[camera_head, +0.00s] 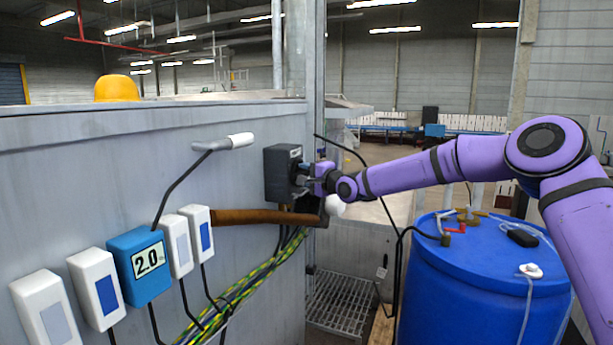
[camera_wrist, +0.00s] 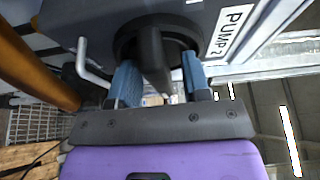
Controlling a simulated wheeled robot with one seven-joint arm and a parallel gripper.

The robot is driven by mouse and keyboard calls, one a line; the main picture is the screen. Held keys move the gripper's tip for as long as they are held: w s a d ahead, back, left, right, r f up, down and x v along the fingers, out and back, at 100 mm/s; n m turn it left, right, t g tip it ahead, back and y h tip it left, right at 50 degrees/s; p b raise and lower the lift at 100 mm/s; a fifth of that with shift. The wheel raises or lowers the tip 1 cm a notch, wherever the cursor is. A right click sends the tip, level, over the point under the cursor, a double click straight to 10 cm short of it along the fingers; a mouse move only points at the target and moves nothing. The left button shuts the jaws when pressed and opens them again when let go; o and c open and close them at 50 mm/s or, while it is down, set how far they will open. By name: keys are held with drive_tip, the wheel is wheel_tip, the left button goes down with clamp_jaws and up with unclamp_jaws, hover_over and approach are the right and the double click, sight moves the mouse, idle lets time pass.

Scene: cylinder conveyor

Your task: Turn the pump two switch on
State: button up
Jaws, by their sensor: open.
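The pump two switch is a dark grey box (camera_head: 283,173) on the right end of the grey wall panel in the head view. In the wrist view its white label reads "PUMP 2" (camera_wrist: 234,32), and a black rotary knob (camera_wrist: 152,52) stands out from its face. My gripper (camera_wrist: 158,85) is open, with one blue finger on each side of the knob's handle. I cannot tell whether the fingers touch it. In the head view my gripper (camera_head: 312,180) is at the box's right side, where the knob is mostly hidden.
A bent metal lever (camera_wrist: 92,66) sticks out beside the knob. A brown pipe (camera_head: 260,216) runs below the box. White switches (camera_head: 95,290) and a blue box marked 2.0 (camera_head: 140,266) are on the panel. A blue barrel (camera_head: 480,290) stands below my arm.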

clamp_jaws()
drive_tip(key=shift+n, duration=0.3)
drive_tip(key=n, duration=0.1)
drive_tip(key=n+y, duration=0.1)
drive_tip(key=n, duration=0.1)
drive_tip(key=shift+f+n+t, duration=0.2)
drive_tip(key=shift+n+t, duration=0.1)
drive_tip(key=shift+t, duration=0.1)
drive_tip(key=n+y, duration=0.1)
drive_tip(key=n, duration=0.1)
drive_tip(key=n+y, duration=0.1)
drive_tip(key=n, duration=0.2)
drive_tip(key=shift+w+y, duration=0.1)
drive_tip(key=shift+y, duration=0.3)
drive_tip(key=n+g+y, duration=0.1)
drive_tip(key=n, duration=0.2)
drive_tip(key=n+g+y, duration=0.1)
drive_tip(key=n, duration=0.2)
drive_tip(key=shift+f, duration=0.15)
drive_tip(key=shift+w+d+n+g+y, duration=0.1)
drive_tip(key=shift+n+g+y, duration=0.55)
drive_tip(key=shift+n, duration=1.1)
drive_tip(key=shift+w+n+g+y, duration=0.1)
drive_tip(key=shift+n+g+y, duration=0.15)
drive_tip(key=shift+n+g, duration=1.1)
drive_tip(key=shift+n+t, duration=0.4)
drive_tip(key=shift+n, duration=0.2)
